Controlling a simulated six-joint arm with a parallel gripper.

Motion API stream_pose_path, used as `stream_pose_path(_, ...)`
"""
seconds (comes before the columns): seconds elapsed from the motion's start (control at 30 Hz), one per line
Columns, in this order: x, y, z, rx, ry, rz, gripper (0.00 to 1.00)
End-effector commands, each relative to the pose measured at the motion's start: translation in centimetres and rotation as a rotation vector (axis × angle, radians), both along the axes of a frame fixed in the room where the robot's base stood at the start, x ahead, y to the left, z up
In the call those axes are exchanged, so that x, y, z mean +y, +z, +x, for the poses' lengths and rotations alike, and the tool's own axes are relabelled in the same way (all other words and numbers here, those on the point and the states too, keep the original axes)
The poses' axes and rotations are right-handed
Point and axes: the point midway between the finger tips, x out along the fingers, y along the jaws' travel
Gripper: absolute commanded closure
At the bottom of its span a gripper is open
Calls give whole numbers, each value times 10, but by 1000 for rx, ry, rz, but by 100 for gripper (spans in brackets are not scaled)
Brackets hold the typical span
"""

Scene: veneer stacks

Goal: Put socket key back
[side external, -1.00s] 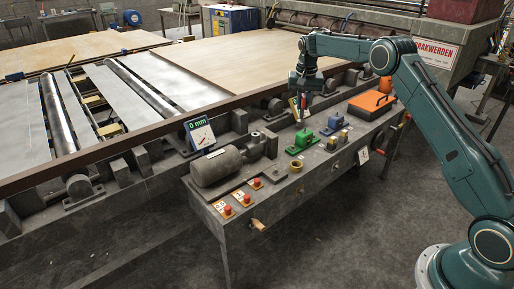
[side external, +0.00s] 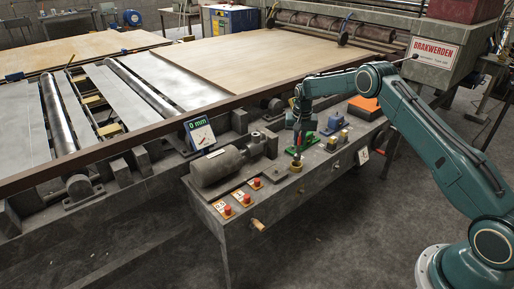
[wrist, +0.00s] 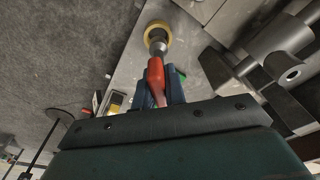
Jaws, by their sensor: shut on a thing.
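The socket key (wrist: 155,75) has a red handle and a metal socket end. My gripper (wrist: 160,92) is shut on its handle in the wrist view. A yellow ring (wrist: 158,27) lies past the metal end of the key. The ring also shows in the side view (side external: 296,169). The key's end overlaps the ring's near edge in the wrist view; I cannot tell whether they touch.
The grey bench holds a motor (side external: 217,166) and several red buttons (side external: 257,183) to the left. A blue device (side external: 334,124), small yellow-topped switches (side external: 343,136) and an orange case (side external: 366,107) stand to the right. A tilted display (side external: 200,132) reads 0 mm.

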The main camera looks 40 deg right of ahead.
Motion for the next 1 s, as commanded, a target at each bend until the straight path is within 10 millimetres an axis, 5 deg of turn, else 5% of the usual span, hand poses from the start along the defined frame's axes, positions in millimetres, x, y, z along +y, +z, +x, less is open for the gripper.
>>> stream_pose_path(0.37,0,-11,0,0,0,0,100)
stream_pose_path(0.73,0,-47,0,-1,0,-1,100)
stream_pose_path(1.0,0,-49,0,-2,0,-1,100)
